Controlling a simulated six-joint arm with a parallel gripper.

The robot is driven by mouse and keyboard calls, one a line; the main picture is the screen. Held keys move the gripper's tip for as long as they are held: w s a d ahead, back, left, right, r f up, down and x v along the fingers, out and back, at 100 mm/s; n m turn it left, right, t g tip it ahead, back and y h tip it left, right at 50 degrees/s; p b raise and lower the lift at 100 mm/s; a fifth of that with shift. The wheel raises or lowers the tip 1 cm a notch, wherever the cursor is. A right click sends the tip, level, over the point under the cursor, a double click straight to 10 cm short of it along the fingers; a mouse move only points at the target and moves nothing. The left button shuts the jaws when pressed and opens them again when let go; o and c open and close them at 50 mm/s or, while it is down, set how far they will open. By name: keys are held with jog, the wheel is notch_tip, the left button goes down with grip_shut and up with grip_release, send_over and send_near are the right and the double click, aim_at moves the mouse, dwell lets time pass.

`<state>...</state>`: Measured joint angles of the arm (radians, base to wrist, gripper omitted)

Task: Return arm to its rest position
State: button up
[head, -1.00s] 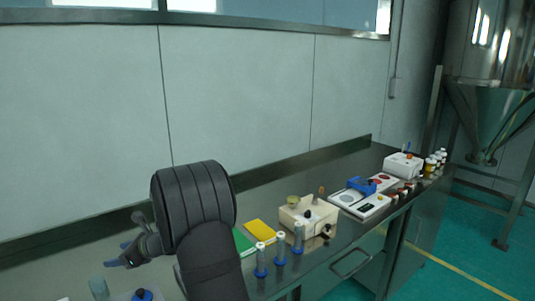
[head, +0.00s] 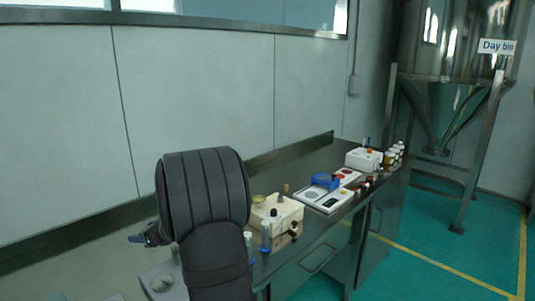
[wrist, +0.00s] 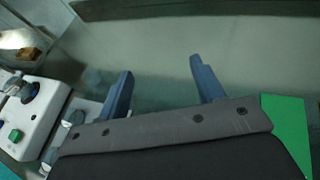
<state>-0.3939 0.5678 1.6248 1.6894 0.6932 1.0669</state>
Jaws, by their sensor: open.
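My gripper (head: 140,237) shows in the head view at the lower left, over the bench (head: 75,268), partly hidden behind my own dark arm. In the wrist view my gripper (wrist: 160,78) has its two blue fingers spread well apart. Nothing is between them, and bare metal surface shows beyond them.
A cream device (head: 277,215) and blue-based tubes (head: 266,238) stand right of my arm. Farther along are a white unit with a blue block (head: 326,182), a white box (head: 363,159) and several bottles (head: 394,156). A green sheet (wrist: 288,128) and a white device (wrist: 38,118) flank my gripper.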

jog(key=w+d+m+t+h, duration=0.3)
jog(key=d+m+t+h, duration=0.15)
jog(key=d, duration=1.15)
jog(key=w+d+m+t+h, duration=0.3)
jog(key=d+m, duration=0.2)
jog(key=d, duration=1.1)
jog(key=s+d+f+h, duration=0.1)
jog(key=s+d+f, duration=0.1)
jog(key=d+f, duration=0.2)
jog(key=shift+s+d+f, duration=0.2)
jog(key=shift+s+f, duration=0.05)
jog(key=shift+f, duration=0.2)
